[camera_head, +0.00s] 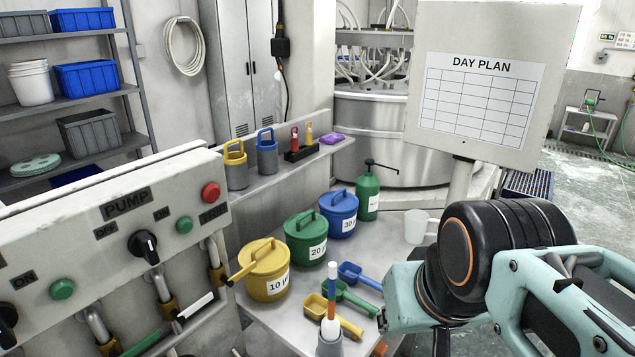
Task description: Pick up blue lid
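The blue lid (338,198) has a raised loop handle and sits on the blue pot (337,223), at the back of a row of pots on the light table. The pot carries a white label that reads about 30. The lid looks level and seated, with nothing touching it. My teal and black arm fills the lower right, to the right of and nearer than the lid. My gripper's fingers do not show in this view, so their opening and anything in them are hidden.
A green pot (305,244) and a yellow pot (264,278) stand left of the blue one. A green pump bottle (368,192) stands close at its right, with a white mug (416,227) beyond. Coloured scoops (343,297) lie in front. A day-plan board (478,96) rises behind my arm.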

